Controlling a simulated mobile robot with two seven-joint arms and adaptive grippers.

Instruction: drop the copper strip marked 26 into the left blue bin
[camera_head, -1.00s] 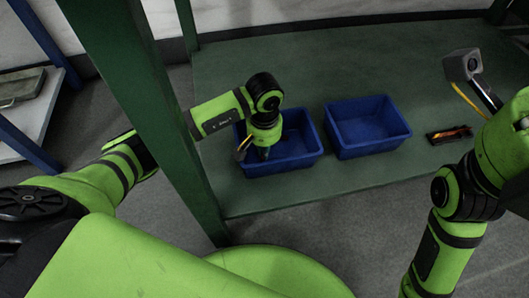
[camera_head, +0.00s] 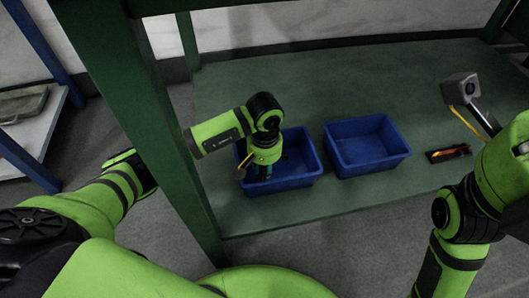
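The left blue bin (camera_head: 300,176) stands on the green table near its front edge. My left gripper (camera_head: 258,174) points down over the left part of this bin. Its dark fingers are small and partly lost against the bin, so I cannot tell whether they are open or shut. I cannot make out a copper strip or the mark 26 anywhere. My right arm comes in at the right edge, with a grey box-shaped part (camera_head: 460,88) near its wrist. The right gripper's fingers do not show.
A second blue bin (camera_head: 368,151) stands to the right and looks empty. A small dark object with orange on it (camera_head: 449,154) lies on the green table (camera_head: 330,98) farther right. A green post (camera_head: 150,130) rises at the table's left. The back of the table is clear.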

